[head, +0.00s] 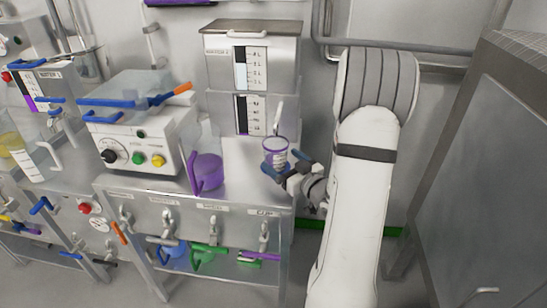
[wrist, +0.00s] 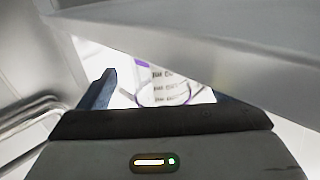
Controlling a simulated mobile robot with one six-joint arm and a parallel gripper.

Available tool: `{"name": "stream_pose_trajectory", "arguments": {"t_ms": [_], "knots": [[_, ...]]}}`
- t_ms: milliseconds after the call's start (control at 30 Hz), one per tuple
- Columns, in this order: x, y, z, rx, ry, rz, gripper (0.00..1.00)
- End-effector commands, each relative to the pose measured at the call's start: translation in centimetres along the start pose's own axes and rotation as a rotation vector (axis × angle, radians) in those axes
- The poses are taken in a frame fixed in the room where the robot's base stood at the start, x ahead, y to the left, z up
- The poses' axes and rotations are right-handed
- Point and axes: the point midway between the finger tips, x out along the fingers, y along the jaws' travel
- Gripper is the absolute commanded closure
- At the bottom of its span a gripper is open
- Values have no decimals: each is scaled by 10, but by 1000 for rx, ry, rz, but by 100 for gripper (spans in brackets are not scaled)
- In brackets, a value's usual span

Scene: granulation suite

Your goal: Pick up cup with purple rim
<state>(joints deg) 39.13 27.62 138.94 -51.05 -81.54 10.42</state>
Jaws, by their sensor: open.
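The cup with the purple rim (head: 276,155) is clear with dark markings and appears upright at the right end of the steel bench, in front of the steel dispenser. In the wrist view, a clear marked surface with a thin purple curve, apparently the cup (wrist: 165,90), shows between the fingers. My gripper (head: 284,168) is open at the cup's lower part, with blue fingertips around it in the head view. The wrist view shows the left finger of my gripper (wrist: 165,101) plainly; the right one is mostly hidden. I cannot tell whether the fingers touch the cup.
A steel dispenser (head: 253,62) with level gauges stands behind the cup. A purple jug (head: 207,172) and a white machine (head: 131,145) with knobs stand to the left. A grey slab (wrist: 220,40) crosses the wrist view close by.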

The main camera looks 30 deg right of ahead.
Motion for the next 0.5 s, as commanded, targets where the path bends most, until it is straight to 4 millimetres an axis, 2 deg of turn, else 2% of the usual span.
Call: {"name": "stream_pose_trajectory", "arguments": {"t_ms": [233, 500], "knots": [[36, 0, 3, 0, 0, -2, 12], [43, 1, 4, 0, -2, 2, 12]]}}
